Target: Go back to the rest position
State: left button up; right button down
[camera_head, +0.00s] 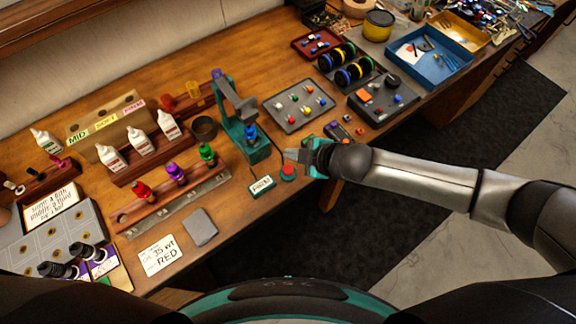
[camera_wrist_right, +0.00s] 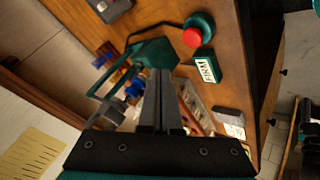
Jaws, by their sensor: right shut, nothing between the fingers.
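My right gripper (camera_head: 294,155) is shut and empty. It hangs over the front edge of the bench, beside a red push button (camera_head: 288,171) on a teal base. In the right wrist view the shut fingers (camera_wrist_right: 158,92) point toward the teal press (camera_wrist_right: 152,58), and the red button (camera_wrist_right: 192,38) lies to their right. The teal press (camera_head: 254,140) stands left of the gripper in the head view, with a blue piece under its head. My left gripper is not in view.
A FIRM label block (camera_head: 262,185) sits near the button. A grey tray (camera_head: 300,104) of coloured pieces lies behind. White bottles stand in a wooden rack (camera_head: 146,158); several coloured dampers stand in a front rack (camera_head: 170,196). The floor mat (camera_head: 390,225) in front of the bench is clear.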

jog(key=s+a+r+m, duration=0.5)
jog(key=s+r+m, duration=0.1)
jog(key=r, duration=0.1)
jog(key=s+d+m+g+h, duration=0.1)
jog(key=s+d+m+h, duration=0.2)
jog(key=s+d+m, duration=0.5)
jog(key=s+d+m+g+h, duration=0.25)
jog(key=s+d+h, duration=0.2)
jog(key=d, duration=0.75)
notch_tip(320, 180, down, 33)
jog(key=s+b, duration=0.2)
jog(key=b, duration=1)
jog(key=s+d+f+g+b, duration=0.1)
jog(key=s+f+b, duration=0.4)
jog(key=f, duration=0.7)
jog(key=s+d+f+b, duration=0.1)
jog(key=s+f+b, duration=0.4)
jog(key=s+f, duration=0.5)
notch_tip(320, 180, down, 3)
jog(key=shift+s+d+g+y+b, duration=0.3)
jog(key=shift+d+g+y+b, duration=0.05)
